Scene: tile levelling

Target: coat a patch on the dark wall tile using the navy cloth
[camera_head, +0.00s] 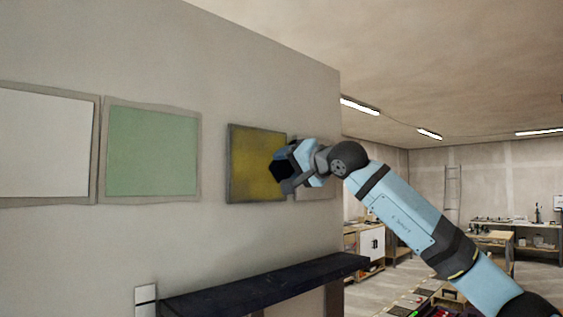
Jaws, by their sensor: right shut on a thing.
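My right gripper (290,172) reaches in from the right and is shut on a very dark, bluish-black piece, which looks like the navy cloth (281,167). The cloth is in front of the right part of an olive-yellow wall tile (252,160) with a dark border; this is the darkest tile on the wall. I cannot tell whether the cloth touches the tile. The gripper and cloth hide part of the tile's right edge. My left gripper is not in view.
A white tile (45,145) and a green tile (152,150) hang to the left. A pale tile (319,186) at the right is partly hidden behind my gripper. A dark shelf (265,287) stands below. Workbenches (495,238) stand in the room at right.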

